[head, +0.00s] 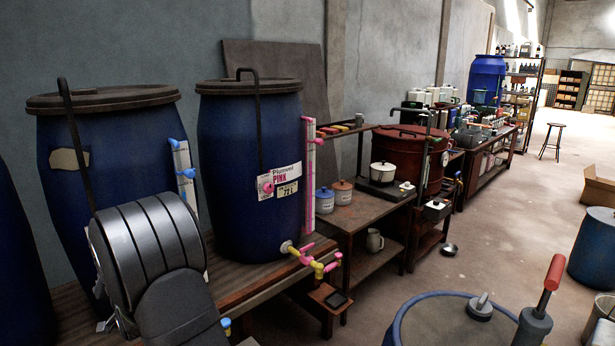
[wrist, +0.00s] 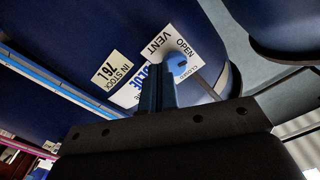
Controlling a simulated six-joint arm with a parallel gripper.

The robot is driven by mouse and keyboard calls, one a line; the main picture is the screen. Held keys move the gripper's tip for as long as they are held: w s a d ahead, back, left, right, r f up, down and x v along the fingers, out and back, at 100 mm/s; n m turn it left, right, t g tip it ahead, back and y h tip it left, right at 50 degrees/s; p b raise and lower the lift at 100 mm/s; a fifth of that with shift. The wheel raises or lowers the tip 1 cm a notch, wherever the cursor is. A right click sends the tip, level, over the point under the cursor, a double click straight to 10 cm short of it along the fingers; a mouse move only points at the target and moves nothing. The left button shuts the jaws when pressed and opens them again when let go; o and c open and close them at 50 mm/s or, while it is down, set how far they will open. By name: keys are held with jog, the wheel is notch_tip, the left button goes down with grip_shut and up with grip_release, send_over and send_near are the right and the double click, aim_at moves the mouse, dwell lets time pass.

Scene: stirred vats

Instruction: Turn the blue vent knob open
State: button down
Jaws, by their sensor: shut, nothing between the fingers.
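In the wrist view, a label (wrist: 172,47) on a dark blue drum reads VENT, with OPEN and CLOSED marks. A small blue knob (wrist: 180,62) sits on this label. My gripper (wrist: 157,69) points up toward the drum with its fingers shut. Its tips overlap the label beside the knob, just left of it in the picture. I cannot tell whether they touch the knob, and they partly cover it. In the head view my arm stands in front of the left blue drum (head: 115,125) and hides the gripper and knob.
A blue-fitted sight tube (head: 184,172) stands at that drum's right side. A second drum (head: 235,130), labelled PINK, stands beside it with pink and yellow pipework (head: 318,264). A stock label (wrist: 111,70) lies left of the vent label in the wrist view.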

jog(key=w+a+r, duration=0.1)
jog(key=w+a, duration=0.2)
jog(key=a, duration=0.2)
jog(key=shift+a, duration=0.3)
dwell(0.5)
jog(key=shift+w+d+r, duration=0.15)
jog(key=shift+r, duration=0.15)
dwell(0.7)
jog(key=shift+w+d, duration=0.1)
jog(key=shift+w, duration=0.05)
jog(key=shift+f, duration=0.1)
jog(key=v, duration=0.6)
jog(key=shift+s+f, duration=0.25)
jog(key=shift+f, duration=0.05)
dwell(0.3)
